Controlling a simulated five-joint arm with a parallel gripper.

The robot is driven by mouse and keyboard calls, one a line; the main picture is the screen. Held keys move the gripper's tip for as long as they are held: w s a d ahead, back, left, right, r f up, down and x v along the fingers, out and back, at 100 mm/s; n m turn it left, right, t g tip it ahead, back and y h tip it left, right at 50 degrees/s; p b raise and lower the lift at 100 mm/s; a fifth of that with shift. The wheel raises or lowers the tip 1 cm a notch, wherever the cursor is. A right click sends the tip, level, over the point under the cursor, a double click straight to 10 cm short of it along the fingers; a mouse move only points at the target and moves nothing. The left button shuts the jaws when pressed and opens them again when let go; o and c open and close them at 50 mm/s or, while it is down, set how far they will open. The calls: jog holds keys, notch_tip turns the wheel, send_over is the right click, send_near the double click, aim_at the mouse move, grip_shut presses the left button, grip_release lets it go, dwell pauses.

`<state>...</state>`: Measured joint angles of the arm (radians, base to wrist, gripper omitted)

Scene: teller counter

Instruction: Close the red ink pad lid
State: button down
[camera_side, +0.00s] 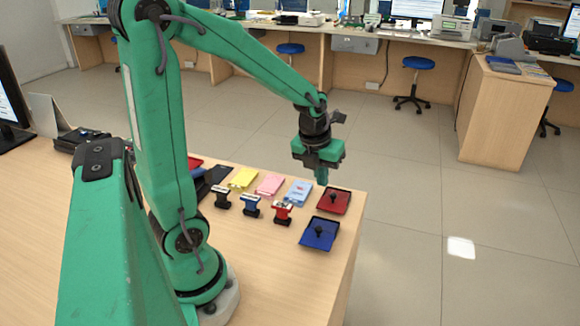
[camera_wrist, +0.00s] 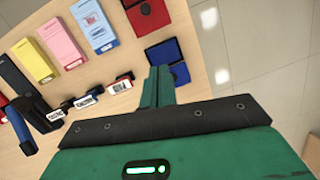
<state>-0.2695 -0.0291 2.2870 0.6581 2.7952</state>
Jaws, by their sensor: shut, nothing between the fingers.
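The red ink pad (camera_side: 334,200) is a flat dark red square near the far right corner of the counter, with a black knob-like piece at its middle. In the wrist view, the red pad (camera_wrist: 152,15) is at the top. I see no raised lid on it, and I cannot clearly tell lid from base. My gripper (camera_side: 321,178) is shut and empty, pointing down above the counter, just left of the red pad in the side view. Its closed fingers (camera_wrist: 159,82) point toward the blue pad (camera_wrist: 165,52) in the wrist view and hide part of that area.
The blue ink pad (camera_side: 319,234) lies in front of the red one. Red (camera_side: 283,212), blue (camera_side: 252,206) and black (camera_side: 222,196) stamps stand to the left. Yellow (camera_side: 243,179), pink (camera_side: 270,186) and light blue (camera_side: 298,192) pads lie behind them. The counter's right edge is close.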

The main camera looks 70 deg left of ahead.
send_over(331, 206)
jog(key=s+d, duration=0.3)
jog(key=s, duration=0.2)
jog(key=x, duration=0.3)
jog(key=s+x, duration=0.1)
jog(key=x, duration=0.5)
jog(key=shift+s+d+f, duration=0.2)
jog(key=shift+s+f, duration=0.05)
jog(key=shift+f, duration=0.25)
jog(key=shift+w+a, duration=0.4)
jog(key=shift+w, duration=0.2)
jog(key=shift+w+a, duration=0.4)
jog(key=shift+w, duration=0.2)
jog(key=shift+w+a, duration=0.35)
jog(key=shift+w, duration=0.1)
jog(key=shift+w+a, duration=2.4)
jog(key=shift+s, duration=0.1)
